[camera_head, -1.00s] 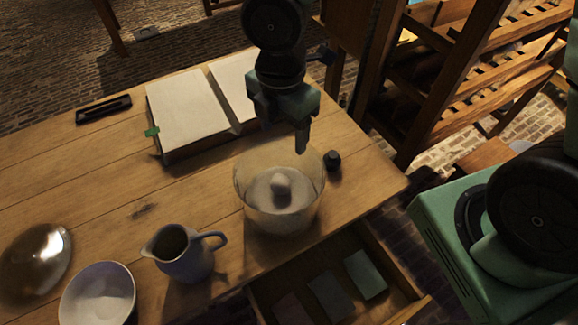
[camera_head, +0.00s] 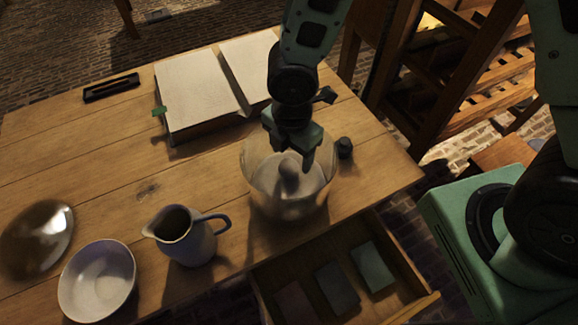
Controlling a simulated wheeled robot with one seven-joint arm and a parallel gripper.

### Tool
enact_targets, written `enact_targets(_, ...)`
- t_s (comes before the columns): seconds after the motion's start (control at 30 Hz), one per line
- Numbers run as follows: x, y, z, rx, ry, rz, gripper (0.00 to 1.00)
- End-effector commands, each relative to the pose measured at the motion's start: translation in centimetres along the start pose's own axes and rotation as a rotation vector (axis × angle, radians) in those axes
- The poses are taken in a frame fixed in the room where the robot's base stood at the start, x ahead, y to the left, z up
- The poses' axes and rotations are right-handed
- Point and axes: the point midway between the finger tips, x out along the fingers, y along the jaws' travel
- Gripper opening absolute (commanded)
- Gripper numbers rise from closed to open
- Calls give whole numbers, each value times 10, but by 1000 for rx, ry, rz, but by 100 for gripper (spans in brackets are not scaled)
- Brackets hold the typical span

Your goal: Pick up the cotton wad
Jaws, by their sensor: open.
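The cotton wad (camera_head: 289,184) is a small rounded lump, now in shadow. It sits in a clear glass jar (camera_head: 284,207) near the right front edge of the wooden table. My gripper (camera_head: 295,165) comes down from above and is at the jar's mouth, with its fingers just over the wad. The jaws are open. The fingertips overlap the wad's upper part in this view, and I cannot tell whether they touch it.
A small dark object (camera_head: 345,148) stands close right of the jar. A blue-grey jug (camera_head: 186,240), a white bowl (camera_head: 97,281) and a shiny dome (camera_head: 37,238) are at left. An open book (camera_head: 194,95) lies behind. An open drawer (camera_head: 402,260) juts out below the jar.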

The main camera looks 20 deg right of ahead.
Motion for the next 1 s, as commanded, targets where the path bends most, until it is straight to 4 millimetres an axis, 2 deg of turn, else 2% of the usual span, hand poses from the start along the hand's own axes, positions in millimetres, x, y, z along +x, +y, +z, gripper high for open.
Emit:
enact_targets(0.1, 20, 1, -6, -5, -1, -5, 65)
enact_targets(0.23, 36, 2, -6, -3, 0, -3, 65)
enact_targets(0.53, 41, 2, -5, -1, 0, -1, 65)
enact_targets(0.57, 41, 2, -5, -1, 0, -1, 62)
enact_targets(0.7, 41, 2, -5, -1, 0, -1, 23)
enact_targets(0.73, 41, 2, -5, -1, 0, -1, 18)
enact_targets(1.0, 41, 2, -5, -1, 0, -1, 14)
